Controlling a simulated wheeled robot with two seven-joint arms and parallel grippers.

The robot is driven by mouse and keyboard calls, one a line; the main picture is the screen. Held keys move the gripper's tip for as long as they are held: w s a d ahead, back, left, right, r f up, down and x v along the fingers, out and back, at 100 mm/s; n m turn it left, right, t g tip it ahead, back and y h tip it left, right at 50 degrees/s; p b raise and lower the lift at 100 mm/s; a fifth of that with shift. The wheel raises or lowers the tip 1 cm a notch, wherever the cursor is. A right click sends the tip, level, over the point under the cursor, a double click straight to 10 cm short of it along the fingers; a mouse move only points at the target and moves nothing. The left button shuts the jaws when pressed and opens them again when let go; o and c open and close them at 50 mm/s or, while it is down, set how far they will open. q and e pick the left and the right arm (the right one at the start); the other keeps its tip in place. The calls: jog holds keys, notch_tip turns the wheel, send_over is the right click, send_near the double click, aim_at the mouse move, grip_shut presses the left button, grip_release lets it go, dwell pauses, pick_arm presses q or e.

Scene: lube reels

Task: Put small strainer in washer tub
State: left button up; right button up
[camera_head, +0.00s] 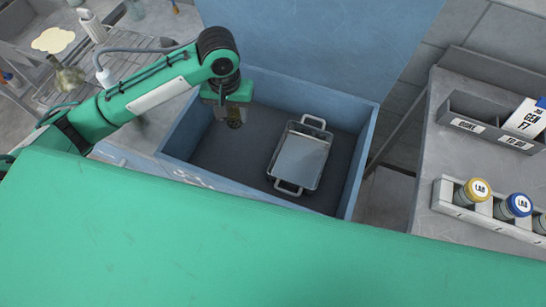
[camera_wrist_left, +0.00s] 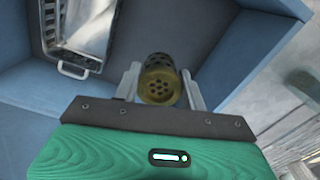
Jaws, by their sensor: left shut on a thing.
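The small strainer (camera_wrist_left: 160,82) is a brass-coloured perforated cup. In the left wrist view it sits between the two fingers of my left gripper (camera_wrist_left: 160,90), which is shut on it. In the head view my left gripper (camera_head: 230,112) hangs over the left part of the blue washer tub (camera_head: 364,145), and the strainer (camera_head: 234,118) shows dark and small below it. The strainer appears above the tub floor; its exact height is hard to tell. The tub's lid (camera_head: 315,40) stands raised at the back. My right gripper is not in view.
A metal basket with two handles (camera_head: 300,160) lies in the tub's right half. The tub floor on the left is clear. A bench at right holds a grey bin (camera_head: 470,125) and a rack of capped jars (camera_head: 476,190). A cluttered sink bench (camera_head: 130,75) is at left.

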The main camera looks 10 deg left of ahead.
pick_arm(q)
jog(key=shift+w+r, duration=0.15)
jog(key=shift+w, duration=0.15)
jog(key=shift+r+b, duration=0.35)
jog(key=shift+r, duration=0.05)
jog(key=p, duration=0.1)
send_over(242, 154)
notch_tip(242, 154, down, 14)
notch_tip(242, 154, down, 5)
jog(key=shift+f, duration=0.1)
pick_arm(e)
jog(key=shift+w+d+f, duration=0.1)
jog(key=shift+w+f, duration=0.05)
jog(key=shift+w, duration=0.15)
pick_arm(q)
jog(key=shift+d+f+p, duration=0.1)
jog(key=shift+p, duration=0.2)
jog(key=o, duration=1)
